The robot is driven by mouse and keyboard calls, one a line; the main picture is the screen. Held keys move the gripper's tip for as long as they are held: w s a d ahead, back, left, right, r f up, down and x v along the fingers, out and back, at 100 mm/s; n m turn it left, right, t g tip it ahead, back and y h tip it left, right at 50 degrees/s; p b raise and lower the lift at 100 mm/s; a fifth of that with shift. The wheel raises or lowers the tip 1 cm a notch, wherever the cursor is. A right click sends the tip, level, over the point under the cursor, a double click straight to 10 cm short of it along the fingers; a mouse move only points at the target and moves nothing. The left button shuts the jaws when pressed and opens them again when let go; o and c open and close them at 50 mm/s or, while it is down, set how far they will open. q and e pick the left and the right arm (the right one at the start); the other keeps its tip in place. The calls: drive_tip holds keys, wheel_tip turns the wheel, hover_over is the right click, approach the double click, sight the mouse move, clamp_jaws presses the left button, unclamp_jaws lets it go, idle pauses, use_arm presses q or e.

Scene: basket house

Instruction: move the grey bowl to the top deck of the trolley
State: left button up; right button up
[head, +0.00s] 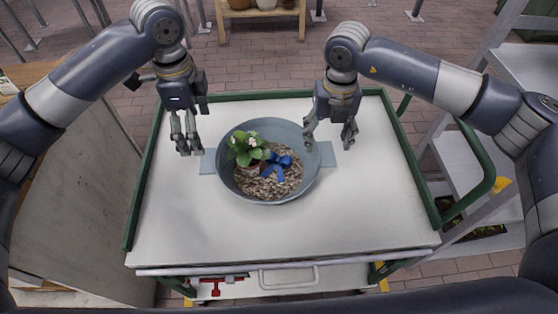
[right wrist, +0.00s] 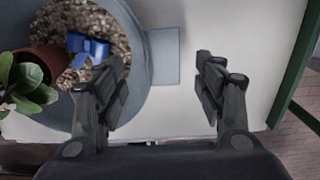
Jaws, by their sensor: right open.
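The grey bowl (head: 228,175) rests on the white top deck (head: 270,235) of the trolley, near its back middle. It holds brown gravel-like filling, a small potted plant with white flowers (head: 247,150) and a blue bow (head: 278,165). Flat grey tabs stick out at its left and right sides. My right gripper (head: 331,138) is open above the bowl's right rim and tab. In the right wrist view its open fingers (right wrist: 165,88) are empty, with the bowl (right wrist: 148,60) at the left and the tab (right wrist: 163,55) beyond. My left gripper (head: 185,145) hangs open left of the bowl, apart from it.
The trolley has a green frame (head: 410,160) around its deck and a lower shelf with red items (head: 215,285). The deck's front half is clear. A grey shelving rack (head: 480,150) stands at the right, a cabinet (head: 70,185) at the left and a wooden stand with pots (head: 262,15) behind.

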wheel_tip(320, 180, up, 7)
idle(0.3)
idle(0.5)
